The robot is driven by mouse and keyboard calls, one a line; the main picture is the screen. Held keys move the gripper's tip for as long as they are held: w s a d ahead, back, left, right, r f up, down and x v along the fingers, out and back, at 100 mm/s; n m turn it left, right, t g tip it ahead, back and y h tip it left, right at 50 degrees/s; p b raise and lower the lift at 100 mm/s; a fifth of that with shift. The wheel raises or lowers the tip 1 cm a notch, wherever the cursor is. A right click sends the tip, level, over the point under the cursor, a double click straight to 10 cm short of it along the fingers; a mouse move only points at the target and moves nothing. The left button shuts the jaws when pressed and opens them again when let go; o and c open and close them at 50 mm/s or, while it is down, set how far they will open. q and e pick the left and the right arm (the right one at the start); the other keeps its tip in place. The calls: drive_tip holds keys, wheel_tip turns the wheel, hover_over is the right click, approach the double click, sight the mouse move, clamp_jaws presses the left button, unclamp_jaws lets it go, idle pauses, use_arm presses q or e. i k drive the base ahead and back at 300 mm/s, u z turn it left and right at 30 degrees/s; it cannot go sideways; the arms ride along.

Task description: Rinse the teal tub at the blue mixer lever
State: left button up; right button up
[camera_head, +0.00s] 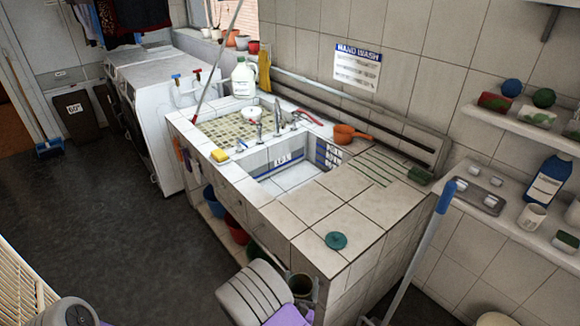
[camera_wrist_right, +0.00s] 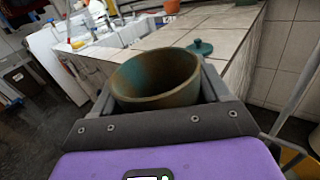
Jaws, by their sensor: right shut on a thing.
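The teal tub (camera_wrist_right: 155,80) is a round, open vessel with worn teal and brown sides. It sits between the fingers of my right gripper (camera_wrist_right: 158,98), which is shut on it, and its inside looks empty. In the head view my right gripper (camera_head: 300,287) is at the bottom, in front of the counter's near end, with the tub (camera_head: 301,284) dark and partly hidden. The sink basin (camera_head: 290,178) is farther back, with metal taps (camera_head: 262,128) behind it. A small blue piece (camera_head: 241,145) shows by the taps; I cannot tell if it is the mixer lever. My left gripper is out of view.
A teal lid (camera_head: 336,241) lies on the tiled counter's near corner. An orange pan (camera_head: 348,134) and a yellow sponge (camera_head: 219,155) are on the counter. A blue-handled pole (camera_head: 432,230) leans at the right.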

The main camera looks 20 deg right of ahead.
sight(238, 140)
drive_tip(key=u, duration=0.75)
drive_tip(key=i, duration=2.35)
drive_tip(key=z, duration=1.2)
drive_tip(key=i, duration=0.75)
drive_tip(key=z, duration=0.75)
